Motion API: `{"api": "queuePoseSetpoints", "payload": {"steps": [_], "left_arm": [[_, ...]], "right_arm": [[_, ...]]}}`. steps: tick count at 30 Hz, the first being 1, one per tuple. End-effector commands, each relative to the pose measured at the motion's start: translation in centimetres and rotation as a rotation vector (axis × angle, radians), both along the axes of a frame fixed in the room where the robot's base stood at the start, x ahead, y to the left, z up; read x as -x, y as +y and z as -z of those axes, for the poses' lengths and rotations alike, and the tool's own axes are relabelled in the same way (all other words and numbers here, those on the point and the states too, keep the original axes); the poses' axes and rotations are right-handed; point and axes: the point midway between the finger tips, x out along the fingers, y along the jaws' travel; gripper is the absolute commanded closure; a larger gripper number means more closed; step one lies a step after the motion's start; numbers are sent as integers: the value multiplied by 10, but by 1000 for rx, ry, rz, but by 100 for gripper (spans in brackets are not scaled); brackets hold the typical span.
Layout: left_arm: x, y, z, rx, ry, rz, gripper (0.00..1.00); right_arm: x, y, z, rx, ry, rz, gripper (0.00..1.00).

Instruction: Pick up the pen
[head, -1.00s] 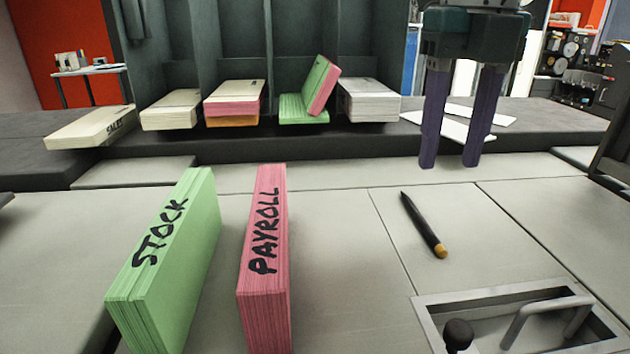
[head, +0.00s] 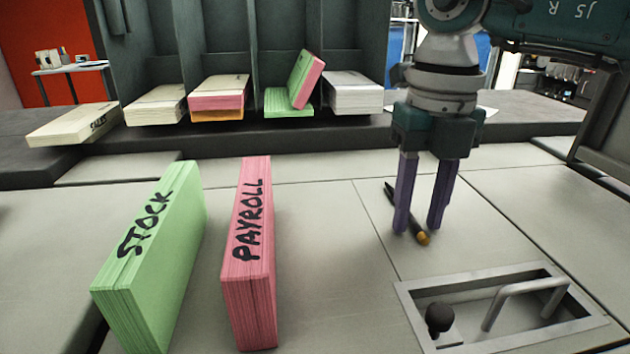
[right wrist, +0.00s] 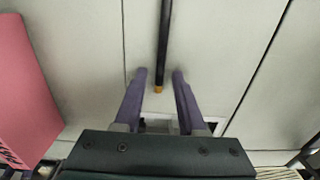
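The pen (head: 422,238) is black with a yellow-orange end and lies on the pale panelled table. My right gripper (head: 418,230) points down over it with its two purple fingers apart, and the near finger hides part of the pen. In the right wrist view the pen (right wrist: 164,45) runs up from between the open fingertips (right wrist: 159,72), its yellow end lying between them. Nothing is held, and I cannot tell the exact height of the fingertips above the table. My left gripper is not in view.
A green STOCK card stack (head: 150,260) and a pink PAYROLL stack (head: 248,260) stand left of the pen. A recessed metal tray (head: 410,300) with a handle and black knob is in front. More card stacks (head: 220,95) sit in slots behind.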

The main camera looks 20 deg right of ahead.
Motion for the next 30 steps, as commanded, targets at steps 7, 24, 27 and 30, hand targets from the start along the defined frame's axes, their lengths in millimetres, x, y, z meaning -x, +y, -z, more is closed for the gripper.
{"api": "queuePoseSetpoints", "payload": {"steps": [7,24,27,30], "left_arm": [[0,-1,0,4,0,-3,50],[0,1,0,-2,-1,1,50],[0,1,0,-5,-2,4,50],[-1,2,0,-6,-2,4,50]], "right_arm": [[0,0,0,0,0,0,90],[0,0,0,0,0,0,100],[0,0,0,0,0,0,100],[0,0,0,0,0,0,100]]}}
